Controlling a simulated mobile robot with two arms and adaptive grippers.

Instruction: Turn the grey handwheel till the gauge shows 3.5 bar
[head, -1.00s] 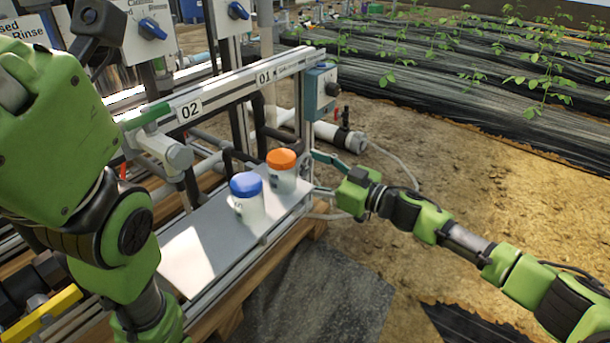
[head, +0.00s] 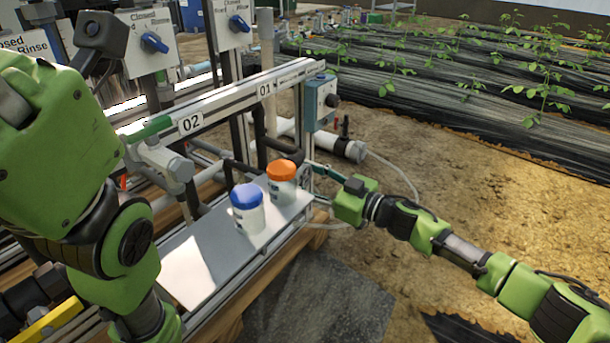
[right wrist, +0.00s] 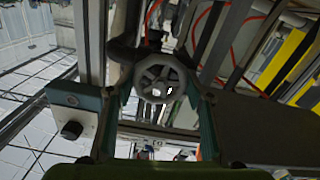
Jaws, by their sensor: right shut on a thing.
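The grey handwheel (right wrist: 158,78) shows in the right wrist view as a spoked ring between the two teal fingers of my right gripper (right wrist: 160,100). The gripper is shut on its rim. In the head view my right gripper (head: 318,174) reaches in at the right end of the skid, behind the orange-capped jar, and the handwheel cannot be made out there. My left arm (head: 120,235) fills the left of the head view; its fingers are not visible. No gauge dial can be read in either view.
A white jar with an orange cap (head: 282,170) and one with a blue cap (head: 246,197) stand on a grey shelf (head: 195,270). A blue-grey box with a black knob (head: 320,100) is above my right gripper. Bare soil (head: 450,200) lies to the right.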

